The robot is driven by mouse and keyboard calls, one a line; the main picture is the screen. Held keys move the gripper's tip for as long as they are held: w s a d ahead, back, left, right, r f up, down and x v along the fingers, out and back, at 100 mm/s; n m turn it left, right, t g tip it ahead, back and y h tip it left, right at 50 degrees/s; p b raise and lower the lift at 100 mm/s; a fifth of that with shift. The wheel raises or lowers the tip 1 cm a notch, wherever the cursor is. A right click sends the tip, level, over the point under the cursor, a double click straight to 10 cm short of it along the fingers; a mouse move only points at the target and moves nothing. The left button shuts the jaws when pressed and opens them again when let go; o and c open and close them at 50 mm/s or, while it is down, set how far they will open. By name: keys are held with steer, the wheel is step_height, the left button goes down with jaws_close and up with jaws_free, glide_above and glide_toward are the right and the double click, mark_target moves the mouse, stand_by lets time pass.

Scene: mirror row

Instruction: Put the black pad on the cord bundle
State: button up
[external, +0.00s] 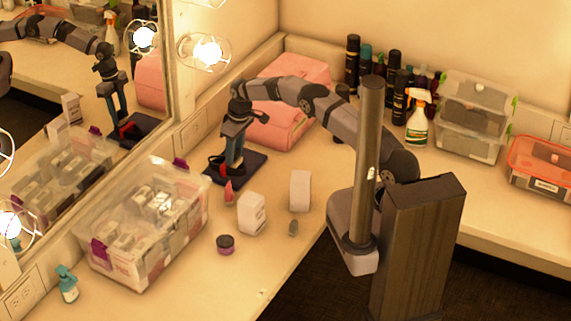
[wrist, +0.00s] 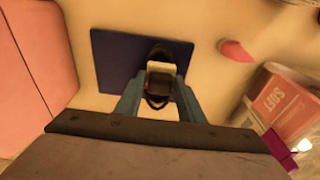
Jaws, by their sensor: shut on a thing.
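My gripper (wrist: 160,92) points down over a flat dark blue-black mat (wrist: 115,60) on the counter; the external view shows the mat (external: 253,163) too. The fingers are shut on a small dark block with a pale top (wrist: 161,68). Dark loops (wrist: 160,50) with reddish edges, perhaps cord, show at both ends of this block. In the external view a dark and red shape (external: 216,164) shows beside the fingers, over the mat. I cannot tell for sure which piece is the pad and which the cord bundle, or whether the block touches what lies under it.
A pink tube (external: 228,191) stands near the mat. White boxes (external: 252,213) and a small dark jar (external: 225,244) stand in front.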

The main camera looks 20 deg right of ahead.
mark_target(239, 160)
steer(key=shift+f, duration=0.15)
steer(key=o, duration=1)
steer(key=shift+r, duration=0.2)
steer(key=r+b, duration=0.1)
steer(key=r, duration=0.3)
steer(key=s+d+r+b, duration=0.1)
steer(key=r, duration=0.3)
steer(key=r+b, duration=0.1)
steer(key=r, duration=0.3)
steer(key=shift+s+d, duration=0.15)
steer(key=shift+d, duration=0.1)
